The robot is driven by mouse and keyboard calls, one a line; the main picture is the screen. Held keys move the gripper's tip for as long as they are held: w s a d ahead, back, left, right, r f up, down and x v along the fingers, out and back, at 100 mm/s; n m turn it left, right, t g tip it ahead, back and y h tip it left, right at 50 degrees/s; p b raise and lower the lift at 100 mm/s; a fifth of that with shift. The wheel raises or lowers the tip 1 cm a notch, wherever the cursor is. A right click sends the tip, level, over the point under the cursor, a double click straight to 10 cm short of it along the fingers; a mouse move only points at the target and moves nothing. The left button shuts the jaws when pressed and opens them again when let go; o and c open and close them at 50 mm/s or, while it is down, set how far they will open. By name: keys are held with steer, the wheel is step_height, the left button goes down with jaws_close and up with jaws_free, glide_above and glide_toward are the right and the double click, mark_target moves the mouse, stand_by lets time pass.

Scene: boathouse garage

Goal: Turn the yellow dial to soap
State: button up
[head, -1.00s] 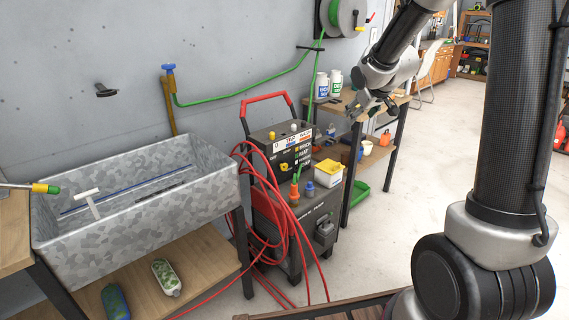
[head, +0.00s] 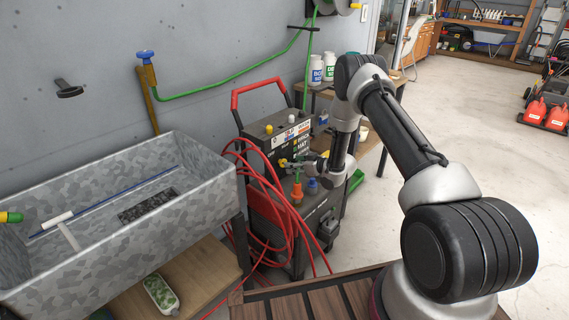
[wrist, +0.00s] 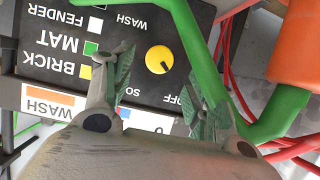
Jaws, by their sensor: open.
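The yellow dial (wrist: 159,60) sits on the black control panel (wrist: 75,22) of the washer. In the wrist view the panel reads upside down, with WASH above left of the dial, a partly hidden "SO" label below left and OFF below right. The dial's dark mark is on its lower right, toward OFF. My gripper (wrist: 161,76) is open, its two fingers on either side of the dial with visible gaps; contact is not seen. In the head view, my gripper (head: 303,163) is at the panel front, beside the small yellow dial (head: 283,162).
A green hose (wrist: 205,60) crosses the wrist view close to the right finger, near an orange fitting (wrist: 296,50). Red hoses (head: 262,190) hang along the washer. A galvanised sink (head: 190,215) stands at left. A bench with bottles (head: 317,69) is behind.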

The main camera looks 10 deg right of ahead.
mark_target(282, 162)
steer(key=x, duration=0.6)
steer(key=c, duration=1)
